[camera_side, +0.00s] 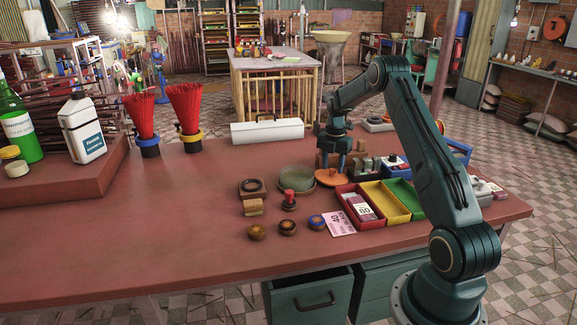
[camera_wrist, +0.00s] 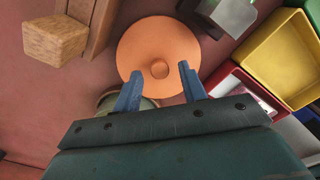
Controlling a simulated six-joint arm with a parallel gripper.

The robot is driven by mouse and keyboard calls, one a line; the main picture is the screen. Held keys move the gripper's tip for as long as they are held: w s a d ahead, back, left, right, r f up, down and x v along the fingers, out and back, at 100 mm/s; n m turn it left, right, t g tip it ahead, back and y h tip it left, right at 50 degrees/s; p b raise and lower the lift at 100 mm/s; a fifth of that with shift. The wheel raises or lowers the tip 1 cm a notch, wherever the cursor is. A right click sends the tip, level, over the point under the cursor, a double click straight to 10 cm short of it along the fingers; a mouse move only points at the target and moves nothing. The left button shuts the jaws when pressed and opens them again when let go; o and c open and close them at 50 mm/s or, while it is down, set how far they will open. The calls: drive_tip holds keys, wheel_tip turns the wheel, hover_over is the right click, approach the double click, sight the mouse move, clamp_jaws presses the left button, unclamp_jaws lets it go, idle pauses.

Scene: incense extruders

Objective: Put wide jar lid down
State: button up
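The wide orange lid (camera_side: 332,179) with a small round knob lies flat, apparently on the table, just right of the wide green jar (camera_side: 297,187). In the wrist view the lid (camera_wrist: 158,35) shows whole at the top middle. My gripper (camera_side: 338,170) is right over the lid and points down. Its blue fingers (camera_wrist: 160,69) are spread, one on each side of the knob, with a gap to it. The jar (camera_wrist: 106,100) is mostly hidden behind my gripper in the wrist view.
A red tray (camera_side: 350,212), a yellow tray (camera_side: 386,211) and a green tray stand right of the lid. A wooden block (camera_wrist: 55,38) and a wooden rack are close behind it. A red-handled stamp (camera_side: 289,197) stands in front of the jar. The table's front left is clear.

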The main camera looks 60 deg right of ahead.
sight(331, 169)
drive_tip(key=shift+r, duration=0.1)
wheel_tip(331, 169, up, 13)
idle(0.7)
idle(0.5)
drive_tip(key=s+a+r+m+t, duration=0.1)
drive_tip(key=a+r+m, duration=0.3)
drive_tip(key=a, duration=0.5)
drive_tip(key=s+a+r+m+t+h, duration=0.1)
drive_tip(key=s+a+r+m, duration=0.1)
drive_tip(key=a+r, duration=0.5)
drive_tip(key=s+a+r+m+t, duration=0.1)
drive_tip(key=a+r+m, duration=0.2)
drive_tip(key=a, duration=0.7)
drive_tip(key=s+a+f+m+t+y, duration=0.1)
drive_tip(key=s+a+f+m+t, duration=0.1)
drive_tip(key=s+a+m, duration=0.7)
drive_tip(key=s+a+f, duration=0.1)
drive_tip(key=s+a, duration=0.5)
drive_tip(key=s, duration=0.3)
drive_tip(key=shift+s+f+t, duration=0.15)
drive_tip(key=shift+f+t, duration=0.05)
drive_tip(key=shift+t, duration=0.1)
